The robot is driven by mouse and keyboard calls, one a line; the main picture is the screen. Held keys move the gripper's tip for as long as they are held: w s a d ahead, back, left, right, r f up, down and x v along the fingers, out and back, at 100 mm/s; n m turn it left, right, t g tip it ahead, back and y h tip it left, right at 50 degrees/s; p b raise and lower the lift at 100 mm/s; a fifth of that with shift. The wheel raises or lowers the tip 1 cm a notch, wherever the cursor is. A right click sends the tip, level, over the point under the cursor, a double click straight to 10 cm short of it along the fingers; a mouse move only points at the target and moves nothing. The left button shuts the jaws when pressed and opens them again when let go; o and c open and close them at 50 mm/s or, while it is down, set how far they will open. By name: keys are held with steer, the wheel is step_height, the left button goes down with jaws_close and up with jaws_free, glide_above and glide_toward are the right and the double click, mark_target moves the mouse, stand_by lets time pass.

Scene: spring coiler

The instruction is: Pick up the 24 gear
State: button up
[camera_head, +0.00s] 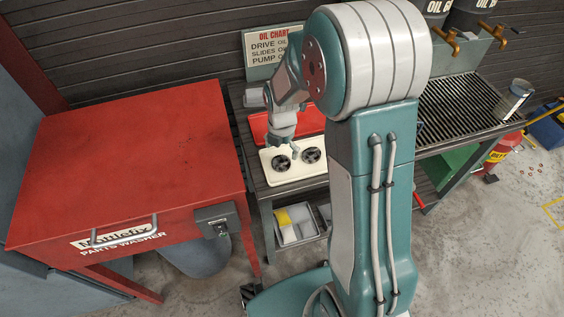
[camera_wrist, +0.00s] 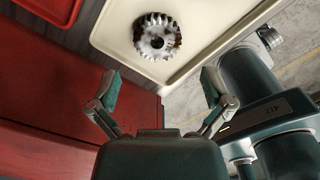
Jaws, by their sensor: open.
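Two dark toothed gears lie flat on a cream tray (camera_head: 292,176) in the head view, a left gear (camera_head: 281,162) and a right gear (camera_head: 311,155). No tooth-count marking is readable, so I cannot tell which is the 24 gear. The wrist view shows one metallic gear (camera_wrist: 157,36) with a dark centre hole, lying on the cream tray (camera_wrist: 200,45). My gripper (camera_wrist: 162,88) is open and empty, its fingers spread wide, with the gear beyond the fingertips and near the midline between them. In the head view my gripper (camera_head: 289,150) hangs over the tray.
A red tray (camera_head: 258,127) lies behind the cream tray. The red parts washer (camera_head: 125,160) stands left of the bench, with its top near bench height. A bin (camera_head: 297,223) sits on the shelf below. A slatted drain area (camera_head: 455,110) and taps (camera_head: 446,40) are to the right.

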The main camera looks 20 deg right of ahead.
mark_target(281, 160)
steer(key=f, duration=0.5)
steer(key=shift+w+a+f, duration=0.1)
steer(key=shift+w+f, duration=0.05)
steer(key=shift+w, duration=0.05)
steer(key=c, duration=1.2)
